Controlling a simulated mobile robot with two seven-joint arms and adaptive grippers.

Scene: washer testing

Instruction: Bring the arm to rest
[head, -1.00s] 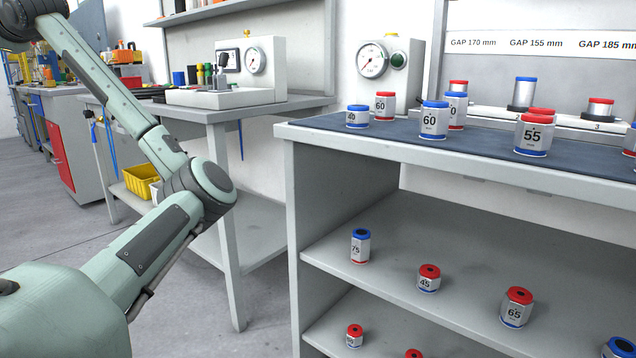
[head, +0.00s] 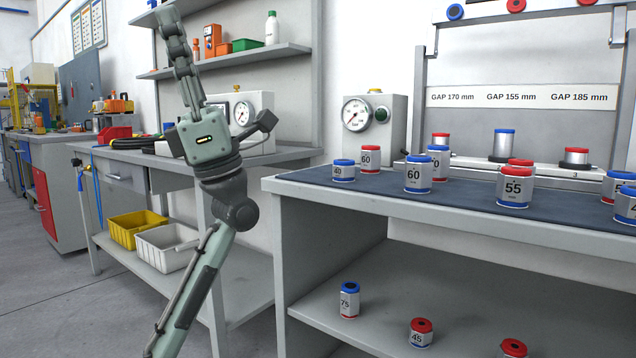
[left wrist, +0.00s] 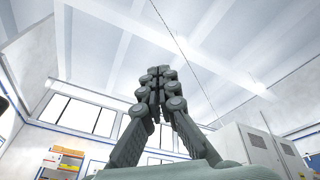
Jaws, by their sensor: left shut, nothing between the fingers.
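My left arm rises from the bottom of the head view and stands nearly upright in front of the left workbench. My left gripper (head: 167,15) points up at the top of that view, before the wall shelves. In the left wrist view, the gripper (left wrist: 158,72) points at the ceiling with its fingers together and nothing between them. My right gripper does not show in either view.
A yellow bin (head: 135,232) and a white bin (head: 166,250) sit under the left bench. A pressure gauge box (head: 375,125) stands behind.

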